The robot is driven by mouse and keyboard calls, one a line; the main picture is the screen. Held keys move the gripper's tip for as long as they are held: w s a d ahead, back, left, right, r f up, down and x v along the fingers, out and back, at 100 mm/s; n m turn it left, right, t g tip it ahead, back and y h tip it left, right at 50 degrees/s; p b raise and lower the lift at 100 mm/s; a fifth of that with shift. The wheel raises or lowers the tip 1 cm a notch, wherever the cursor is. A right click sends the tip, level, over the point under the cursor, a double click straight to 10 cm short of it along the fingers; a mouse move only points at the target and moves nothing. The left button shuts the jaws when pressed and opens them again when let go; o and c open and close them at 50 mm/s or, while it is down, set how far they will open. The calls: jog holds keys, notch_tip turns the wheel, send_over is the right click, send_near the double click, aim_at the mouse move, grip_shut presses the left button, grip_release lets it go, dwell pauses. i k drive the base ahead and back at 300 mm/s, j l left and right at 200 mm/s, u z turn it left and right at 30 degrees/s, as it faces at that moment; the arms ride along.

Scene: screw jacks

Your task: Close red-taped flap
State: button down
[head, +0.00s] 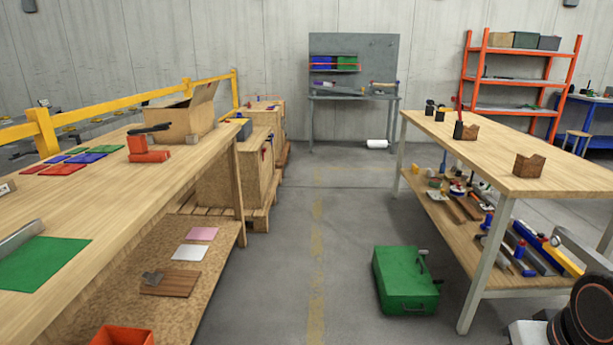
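An open cardboard box (181,122) stands at the far end of the left workbench. One flap (203,92) is raised on its right side, and another flap sticks out to the left, low over the bench. I cannot make out red tape on either flap at this distance. The inside of the box is hidden. My gripper is not in view; only part of my arm shows at the lower right corner.
On the left workbench (140,215), an orange-red tool (148,155) stands in front of the box, near several coloured sheets. A yellow rail (130,103) runs behind. A green toolbox (404,281) lies on the floor by the right workbench (490,160). The middle aisle is clear.

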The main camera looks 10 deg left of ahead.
aim_at(204, 92)
jog(key=i+j+u, duration=0.1)
jog(key=i+u, duration=0.7)
jog(key=i+l+u, duration=0.15)
jog(key=i+u, duration=0.25)
jog(key=i, duration=0.1)
